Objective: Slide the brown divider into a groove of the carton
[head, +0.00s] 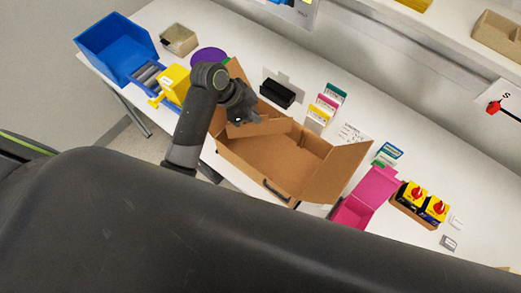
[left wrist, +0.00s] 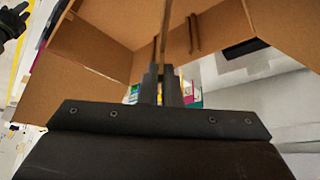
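The open brown carton (head: 268,160) stands on the white table with its flaps spread. My left gripper (head: 240,119) is over the carton's left part. In the left wrist view the fingers (left wrist: 160,82) are closed on the brown divider (left wrist: 164,38), seen edge-on as a thin upright strip. In the head view a brown panel (head: 258,129) beneath the gripper looks like this divider, inside or just above the carton. Dark groove strips (left wrist: 193,33) show on the carton wall right of the divider. Whether the divider sits in a groove is hidden.
A pink box (head: 365,198) and yellow-and-red switches (head: 425,201) stand right of the carton. A black block (head: 277,94) and small coloured boxes (head: 326,104) are behind it. A blue bin (head: 115,47) and a yellow device (head: 172,84) are at left.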

